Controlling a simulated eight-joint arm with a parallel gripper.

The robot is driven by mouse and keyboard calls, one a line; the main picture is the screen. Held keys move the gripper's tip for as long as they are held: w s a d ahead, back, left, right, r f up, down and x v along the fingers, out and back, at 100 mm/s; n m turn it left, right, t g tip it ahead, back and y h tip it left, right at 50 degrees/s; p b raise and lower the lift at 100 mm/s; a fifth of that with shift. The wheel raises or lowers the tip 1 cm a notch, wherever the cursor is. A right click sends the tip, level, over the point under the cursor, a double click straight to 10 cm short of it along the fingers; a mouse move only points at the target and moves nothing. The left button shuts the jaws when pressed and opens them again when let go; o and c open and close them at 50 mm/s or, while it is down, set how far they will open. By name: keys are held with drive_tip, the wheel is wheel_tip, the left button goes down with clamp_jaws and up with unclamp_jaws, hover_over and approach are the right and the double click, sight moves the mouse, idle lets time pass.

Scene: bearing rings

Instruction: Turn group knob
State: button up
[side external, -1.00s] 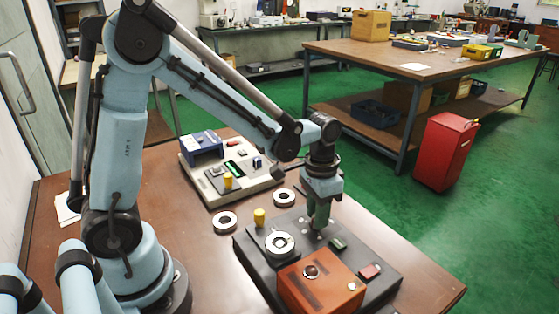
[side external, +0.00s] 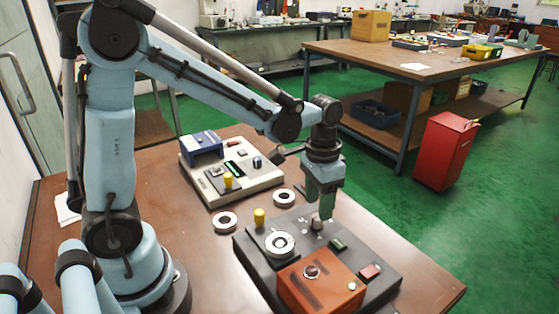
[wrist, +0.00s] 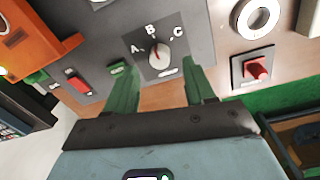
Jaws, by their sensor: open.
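The group knob (wrist: 158,52) is a round grey knob with a red pointer line, on a dark plate lettered A, B and C. In the wrist view its pointer is toward B. In the side view the knob (side external: 317,223) stands on the dark grey panel (side external: 255,262). My gripper (side external: 320,209) is just above the knob, pointing down, with its green fingers apart. In the wrist view the open gripper (wrist: 158,67) has one finger on either side of the knob, with nothing held between them.
Loose rings (side external: 225,221) lie on the brown table. A beige console (side external: 245,180) stands behind. A red switch (wrist: 256,69) shows in the wrist view.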

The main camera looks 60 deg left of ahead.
wheel_tip(320, 180, up, 9)
drive_tip(key=shift+a, duration=0.15)
drive_tip(key=shift+f, duration=0.1)
idle(0.4)
drive_tip(key=n+t, duration=0.2)
drive_tip(key=t, duration=0.4)
approach(316, 216)
wheel_tip(316, 216, up, 4)
drive_tip(key=s+a, duration=0.1)
drive_tip(key=s, duration=0.1)
drive_tip(key=shift+s+a+f+t, duration=0.25)
drive_tip(key=shift+a+f+t, duration=0.15)
drive_tip(key=shift+f+t, duration=0.25)
